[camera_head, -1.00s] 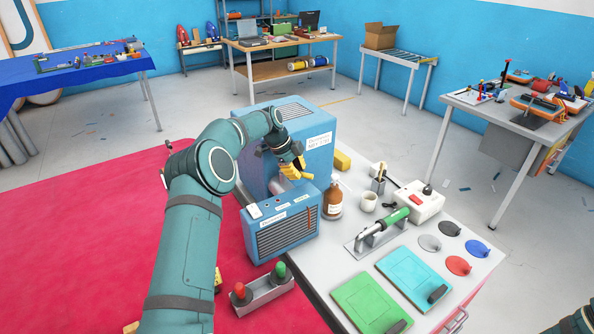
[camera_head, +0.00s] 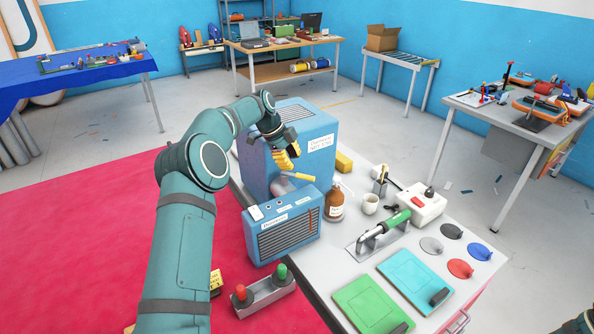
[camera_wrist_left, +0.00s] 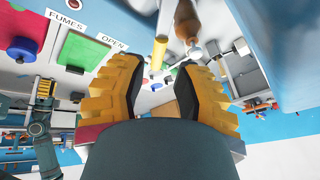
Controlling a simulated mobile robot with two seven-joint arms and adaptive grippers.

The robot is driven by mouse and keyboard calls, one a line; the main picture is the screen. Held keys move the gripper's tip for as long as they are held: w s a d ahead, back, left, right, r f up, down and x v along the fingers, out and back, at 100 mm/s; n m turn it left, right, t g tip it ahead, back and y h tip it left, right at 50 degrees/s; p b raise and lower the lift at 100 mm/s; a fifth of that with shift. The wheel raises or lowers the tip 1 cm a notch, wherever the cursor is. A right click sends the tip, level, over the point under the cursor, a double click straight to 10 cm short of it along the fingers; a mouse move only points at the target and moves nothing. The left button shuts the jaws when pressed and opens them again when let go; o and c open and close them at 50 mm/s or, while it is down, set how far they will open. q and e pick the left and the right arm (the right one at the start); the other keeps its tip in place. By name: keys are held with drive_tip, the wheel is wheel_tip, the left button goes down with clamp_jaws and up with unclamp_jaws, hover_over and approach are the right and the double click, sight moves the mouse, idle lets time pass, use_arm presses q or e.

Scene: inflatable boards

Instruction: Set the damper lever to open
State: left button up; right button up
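The damper lever has a yellow handle (camera_head: 303,177), beside a pale cylindrical part behind the small blue heater-like unit (camera_head: 283,228). In the left wrist view a yellow rod (camera_wrist_left: 158,55), which looks like this handle, stands just beyond the fingertips. An OPEN label (camera_wrist_left: 113,45) and a FUMES label (camera_wrist_left: 66,20) show to its left. My left gripper (camera_head: 287,164) has yellow ribbed fingers and is just above and left of the handle. Its fingers (camera_wrist_left: 158,68) are apart with nothing between them. Whether a finger touches the lever, I cannot tell. My right gripper is out of view.
A large blue box (camera_head: 306,133) stands behind the small unit. A brown bottle (camera_head: 334,205) and a white mug (camera_head: 370,204) are close on the right. A green-handled tool (camera_head: 398,220) and a white switch box (camera_head: 421,207) are farther right.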

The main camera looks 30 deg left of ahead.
use_arm(q)
drive_tip(key=v, duration=0.5)
drive_tip(key=shift+s+a+r, duration=0.1)
drive_tip(key=shift+a+r, duration=0.05)
drive_tip(key=shift+r, duration=0.25)
